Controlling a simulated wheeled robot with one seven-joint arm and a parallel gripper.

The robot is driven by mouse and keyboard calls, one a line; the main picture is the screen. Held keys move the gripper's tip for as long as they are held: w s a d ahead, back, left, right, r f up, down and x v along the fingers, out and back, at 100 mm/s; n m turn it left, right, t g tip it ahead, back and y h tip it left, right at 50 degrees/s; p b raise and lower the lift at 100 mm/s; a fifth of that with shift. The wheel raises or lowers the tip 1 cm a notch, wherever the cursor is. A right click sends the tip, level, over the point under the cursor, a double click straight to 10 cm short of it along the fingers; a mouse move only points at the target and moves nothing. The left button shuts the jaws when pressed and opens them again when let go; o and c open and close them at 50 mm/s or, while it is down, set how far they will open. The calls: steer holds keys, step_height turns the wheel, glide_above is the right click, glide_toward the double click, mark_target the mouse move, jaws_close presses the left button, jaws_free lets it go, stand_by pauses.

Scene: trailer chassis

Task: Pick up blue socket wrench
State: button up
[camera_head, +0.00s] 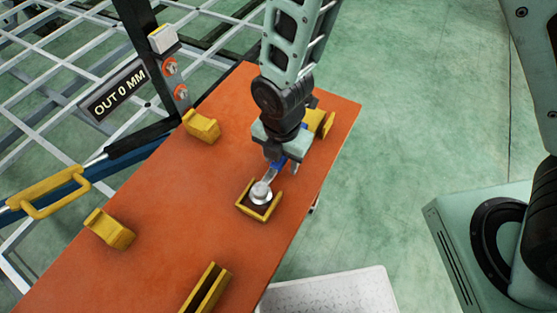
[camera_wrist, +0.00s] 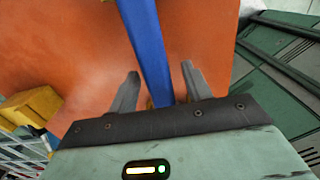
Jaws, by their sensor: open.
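The blue socket wrench (camera_head: 262,190) lies on the orange table, its silver head over a square yellow holder and its blue handle running back under my gripper (camera_head: 281,163). In the wrist view the blue handle (camera_wrist: 150,50) runs between the two grey fingers of my gripper (camera_wrist: 160,70). The fingers are open, with a visible gap on each side of the handle. Much of the handle is hidden by my gripper in the head view.
The orange table (camera_head: 160,210) carries the yellow square holder (camera_head: 257,212) and yellow brackets (camera_head: 202,126) (camera_head: 110,229). A metal frame with an "OUT 0 MM" sign (camera_head: 118,92) stands left.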

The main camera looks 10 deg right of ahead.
steer(key=shift+f, duration=0.15)
jaws_close()
